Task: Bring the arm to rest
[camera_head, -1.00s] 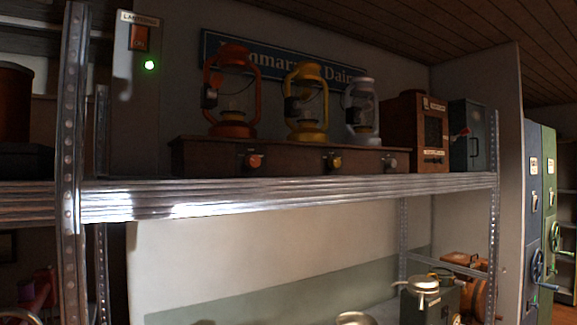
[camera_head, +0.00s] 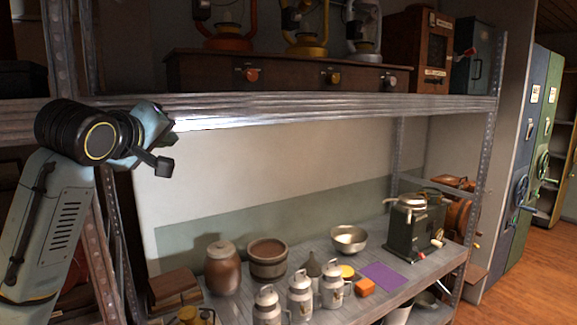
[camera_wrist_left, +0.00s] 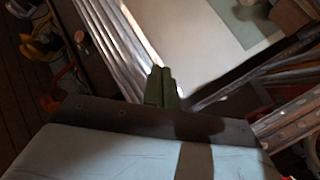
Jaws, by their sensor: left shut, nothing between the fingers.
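My left arm comes in from the left in the head view, bent upward in front of the shelf's left post. My left gripper (camera_head: 162,163) is at its end, shut and empty, just in front of the upper shelf's front edge. In the left wrist view the shut fingers (camera_wrist_left: 162,88) show as a dark green block, with the pale shelf edge beyond them. My right gripper is in neither view.
The metal upper shelf (camera_head: 300,105) bears a wooden box (camera_head: 290,75) with lanterns. The lower shelf (camera_head: 330,300) holds several cans, a brown jar (camera_head: 222,268), a bowl (camera_head: 348,239) and a dark machine (camera_head: 415,228). Open floor (camera_head: 525,265) lies at right.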

